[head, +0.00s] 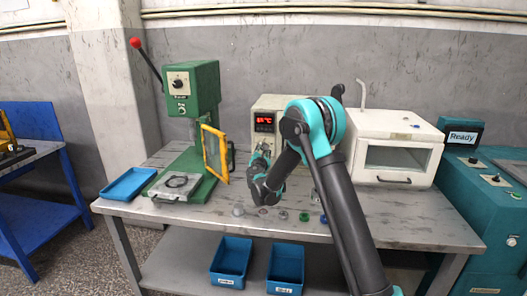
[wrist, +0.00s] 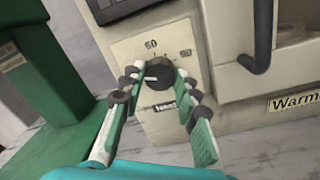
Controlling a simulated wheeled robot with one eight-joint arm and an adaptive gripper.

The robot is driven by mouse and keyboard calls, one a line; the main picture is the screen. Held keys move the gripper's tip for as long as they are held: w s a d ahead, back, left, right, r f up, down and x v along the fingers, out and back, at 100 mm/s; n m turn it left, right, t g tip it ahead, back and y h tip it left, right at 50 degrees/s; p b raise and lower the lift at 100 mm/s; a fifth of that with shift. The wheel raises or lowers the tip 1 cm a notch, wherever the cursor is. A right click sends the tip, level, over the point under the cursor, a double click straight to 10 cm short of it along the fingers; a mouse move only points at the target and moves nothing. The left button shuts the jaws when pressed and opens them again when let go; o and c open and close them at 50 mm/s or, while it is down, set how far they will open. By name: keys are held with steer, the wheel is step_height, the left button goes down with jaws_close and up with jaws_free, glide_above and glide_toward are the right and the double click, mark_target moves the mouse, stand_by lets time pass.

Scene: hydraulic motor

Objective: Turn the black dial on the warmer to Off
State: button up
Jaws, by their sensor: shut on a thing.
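The warmer is a beige box (head: 268,104) with a red lit display, at the back middle of the table in the head view. In the wrist view, its black dial (wrist: 158,70) sits on the front panel, with a white mark on its left side. The panel reads 60 above the dial and another number to the upper right. A small label, partly readable as "Heat", is below. My gripper (wrist: 157,76) is shut on the dial, one finger on each side. The left finger covers the panel left of the dial. In the head view my arm hides the dial.
A green press (head: 192,88) with a yellow-framed guard (head: 214,153) stands left of the warmer. A white oven-like box (head: 395,130) stands to the right. Several small parts lie along the front of the table. A black handle (wrist: 258,40) juts out right of the dial.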

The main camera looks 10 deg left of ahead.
stand_by(0.4)
steer(key=o, duration=1.2)
steer(key=shift+c, duration=0.2)
steer(key=s, duration=1.2)
steer(key=shift+f, duration=0.25)
